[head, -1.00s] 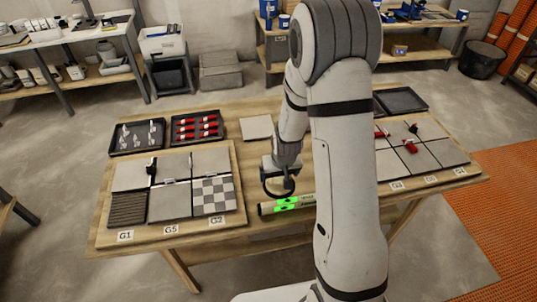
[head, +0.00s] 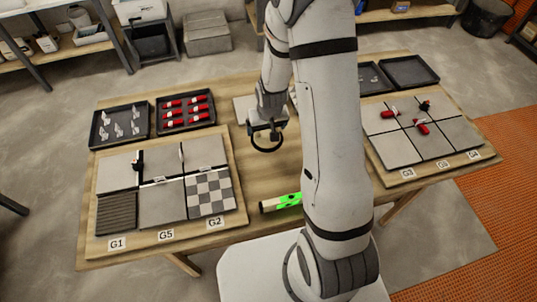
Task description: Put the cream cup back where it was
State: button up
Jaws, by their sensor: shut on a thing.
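My gripper (head: 266,139) hangs over the middle of the table, just in front of the plain pale tile (head: 243,107) and right of the left tile board. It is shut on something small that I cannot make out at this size. No cream cup can be clearly told apart in the head view. A small whitish upright piece (head: 181,152) stands in a joint of the left board (head: 240,205), with a black upright piece (head: 139,160) to its left. Part of the table behind my arm is hidden.
A tray of pale clips (head: 121,144) and a tray of red wedges (head: 187,125) stand behind the left board. A green-marked level (head: 273,205) lies at the front edge. The right tile board (head: 384,150) carries red pieces. Dark trays (head: 410,71) stand behind it.

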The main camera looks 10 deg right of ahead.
jog(key=w+f+b, duration=0.1)
jog(key=b, duration=0.3)
jog(key=shift+d+f, duration=0.1)
jog(key=b, duration=0.7)
jog(key=shift+w+f+b, duration=0.3)
jog(key=shift+w, duration=0.05)
jog(key=shift+b, duration=1.1)
jog(key=shift+s+r+b, duration=0.1)
jog(key=shift+b, duration=0.95)
jog(key=shift+s+b, duration=0.15)
jog(key=shift+b, duration=0.85)
jog(key=s+r+b, duration=0.1)
jog(key=b, duration=0.2)
notch_tip(320, 180, down, 10)
jog(key=shift+r+b, duration=0.15)
jog(key=shift+b, duration=0.25)
